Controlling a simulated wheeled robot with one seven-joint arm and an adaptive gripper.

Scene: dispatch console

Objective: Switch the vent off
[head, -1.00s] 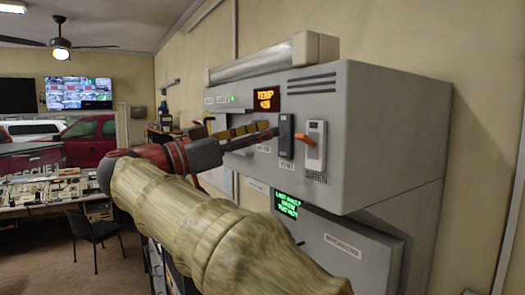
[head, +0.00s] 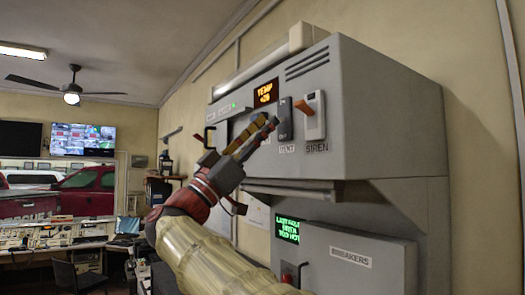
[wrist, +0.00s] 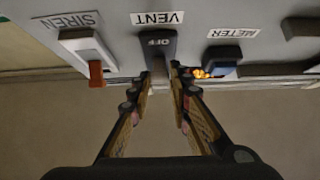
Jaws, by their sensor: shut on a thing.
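The vent switch (head: 285,120) is a dark rocker-like unit on the front of the grey console, between the siren switch and the meter control. In the wrist view, upside down, its dark body (wrist: 155,45) shows the word OFF beneath the VENT label (wrist: 157,18). My gripper (head: 270,124) reaches up to it from the lower left. In the wrist view my gripper's fingers (wrist: 161,70) close on a small grey lever (wrist: 160,74) that projects from the vent switch. The fingertips partly hide the lever.
The siren switch (head: 313,125) with its orange lever stands close beside the vent switch. The dark blue meter control (wrist: 222,62) is on the other side. The console (head: 375,120) overhangs a breakers box (head: 360,265). Open room lies to the left.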

